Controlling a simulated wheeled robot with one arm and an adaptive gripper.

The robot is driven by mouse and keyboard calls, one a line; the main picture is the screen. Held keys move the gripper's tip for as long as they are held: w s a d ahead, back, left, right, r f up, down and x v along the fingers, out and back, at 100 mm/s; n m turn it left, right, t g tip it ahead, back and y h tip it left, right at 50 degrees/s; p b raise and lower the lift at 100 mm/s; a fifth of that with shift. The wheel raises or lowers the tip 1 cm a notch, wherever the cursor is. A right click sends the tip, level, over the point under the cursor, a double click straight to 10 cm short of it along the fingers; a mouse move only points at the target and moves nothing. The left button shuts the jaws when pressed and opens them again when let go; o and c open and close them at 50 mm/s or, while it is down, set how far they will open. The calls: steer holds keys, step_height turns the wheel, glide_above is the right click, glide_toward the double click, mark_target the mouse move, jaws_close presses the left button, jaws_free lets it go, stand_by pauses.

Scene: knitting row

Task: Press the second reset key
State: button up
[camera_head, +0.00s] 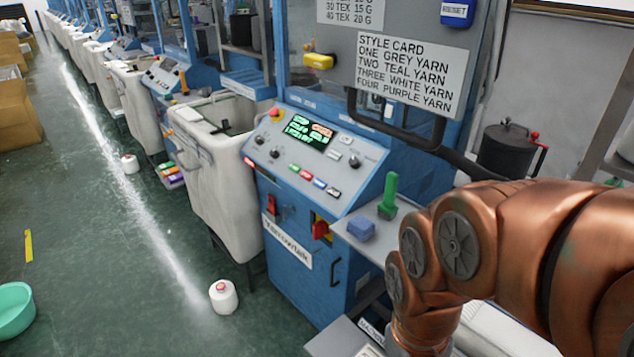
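The nearest blue knitting machine has a sloped grey control panel (345,160) with a small lit screen (308,131). Below the screen is a slanting row of small keys: a green key (294,168), a red key (306,174), a blue key (320,183) and a pale key (333,191). Their labels are too small to read, so I cannot tell which are reset keys. A blue tag (457,12) at the top right has white lettering that is hard to read. My copper arm comes in from the right and bends down out of the picture. My gripper is not visible.
A red-topped knob (274,113) sits at the panel's left corner. A white bin (220,165) stands left. A yarn cone (223,296) is on the floor; the left aisle is mostly clear.

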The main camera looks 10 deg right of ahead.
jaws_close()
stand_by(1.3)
